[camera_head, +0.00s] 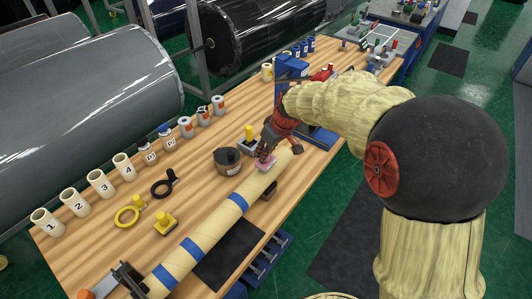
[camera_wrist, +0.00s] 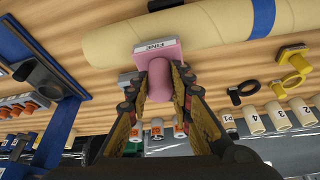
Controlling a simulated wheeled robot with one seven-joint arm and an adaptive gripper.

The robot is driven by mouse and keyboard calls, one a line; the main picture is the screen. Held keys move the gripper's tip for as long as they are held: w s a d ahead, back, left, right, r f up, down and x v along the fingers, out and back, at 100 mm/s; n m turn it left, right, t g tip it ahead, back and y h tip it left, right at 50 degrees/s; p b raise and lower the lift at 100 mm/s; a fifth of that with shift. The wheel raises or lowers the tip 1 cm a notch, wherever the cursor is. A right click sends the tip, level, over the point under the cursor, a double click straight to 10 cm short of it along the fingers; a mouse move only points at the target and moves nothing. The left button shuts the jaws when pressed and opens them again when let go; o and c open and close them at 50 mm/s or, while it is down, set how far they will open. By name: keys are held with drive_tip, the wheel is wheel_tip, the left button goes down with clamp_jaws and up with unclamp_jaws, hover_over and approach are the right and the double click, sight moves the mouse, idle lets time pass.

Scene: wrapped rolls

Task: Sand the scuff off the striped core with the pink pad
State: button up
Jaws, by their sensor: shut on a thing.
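The striped core (camera_head: 205,240) is a long cream tube with blue bands, lying diagonally along the near side of the wooden bench. It also shows across the top of the wrist view (camera_wrist: 200,30). My gripper (camera_head: 268,152) is shut on the pink pad (camera_head: 265,163) at the core's far end. The pad is against or very close to the core's side; exact contact is unclear. I cannot make out the scuff.
A dark round pot (camera_head: 227,161) stands just left of the pad. A yellow-topped block (camera_head: 249,135) is behind it. Numbered cream sleeves (camera_head: 100,183) line the bench's left edge. A yellow ring tool (camera_head: 129,214) and a black one (camera_head: 164,184) lie on clear wood between.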

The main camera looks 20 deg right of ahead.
drive_tip(key=shift+r+p, duration=1.15)
drive_tip(key=shift+r, duration=1.25)
drive_tip(key=shift+r+p, duration=0.95)
drive_tip(key=shift+r, duration=0.55)
